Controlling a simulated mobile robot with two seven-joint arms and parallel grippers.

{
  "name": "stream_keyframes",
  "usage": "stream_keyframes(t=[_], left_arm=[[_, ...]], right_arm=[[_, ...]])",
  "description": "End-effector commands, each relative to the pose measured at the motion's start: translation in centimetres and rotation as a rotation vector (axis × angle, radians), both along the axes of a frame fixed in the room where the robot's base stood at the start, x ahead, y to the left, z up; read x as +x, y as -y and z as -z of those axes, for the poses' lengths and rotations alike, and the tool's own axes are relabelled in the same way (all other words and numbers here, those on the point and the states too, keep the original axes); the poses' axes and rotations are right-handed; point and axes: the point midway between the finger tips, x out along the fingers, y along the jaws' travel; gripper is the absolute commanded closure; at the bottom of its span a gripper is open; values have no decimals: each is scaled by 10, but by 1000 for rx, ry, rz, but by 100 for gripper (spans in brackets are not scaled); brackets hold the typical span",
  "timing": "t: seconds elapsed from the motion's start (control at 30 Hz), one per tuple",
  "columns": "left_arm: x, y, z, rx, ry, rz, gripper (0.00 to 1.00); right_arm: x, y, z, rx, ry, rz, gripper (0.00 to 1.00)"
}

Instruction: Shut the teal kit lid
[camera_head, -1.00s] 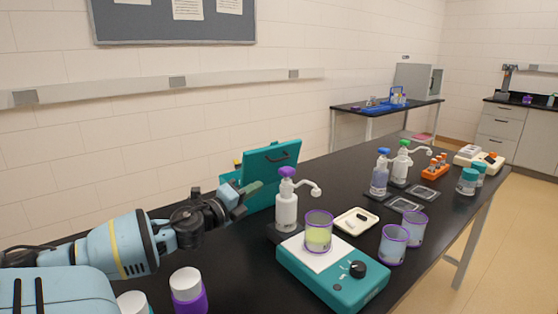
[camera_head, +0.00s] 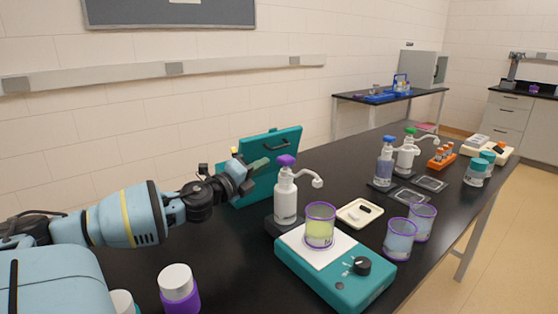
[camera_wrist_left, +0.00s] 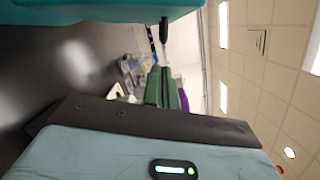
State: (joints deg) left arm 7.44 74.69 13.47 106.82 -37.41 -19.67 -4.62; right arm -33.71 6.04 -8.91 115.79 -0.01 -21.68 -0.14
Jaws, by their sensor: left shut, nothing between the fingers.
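The teal kit lid (camera_head: 286,138) stands raised and open, with a dark handle near its upper edge. The teal kit box (camera_head: 263,190) below it sits on the black bench, partly hidden by my left gripper and a white pump bottle. My left gripper (camera_head: 260,164) is shut and empty, in front of the lid's left part; I cannot tell whether it touches the lid. In the left wrist view its green fingertips (camera_wrist_left: 163,86) are together, and a teal panel (camera_wrist_left: 95,10), probably the lid, crosses the top. My right gripper is not in view.
A purple-topped pump bottle (camera_head: 286,196) stands just right of the kit. A teal stirrer plate (camera_head: 335,275) holds a purple-rimmed beaker (camera_head: 320,228). A white-capped purple jar (camera_head: 179,290) stands near my left arm. Other bottles and beakers stand to the right. The bench between jar and stirrer is clear.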

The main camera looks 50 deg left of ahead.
Motion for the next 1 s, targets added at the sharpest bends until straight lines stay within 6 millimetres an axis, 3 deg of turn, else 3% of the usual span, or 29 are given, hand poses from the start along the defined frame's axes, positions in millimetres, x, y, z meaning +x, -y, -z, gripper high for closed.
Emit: stream_keyframes(t=[0.3,1.0], left_arm=[[21,-3,0,2,-2,-2,100],[47,-6,-6,-3,3,-3,100]], right_arm=[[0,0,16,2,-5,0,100],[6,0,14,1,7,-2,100]])
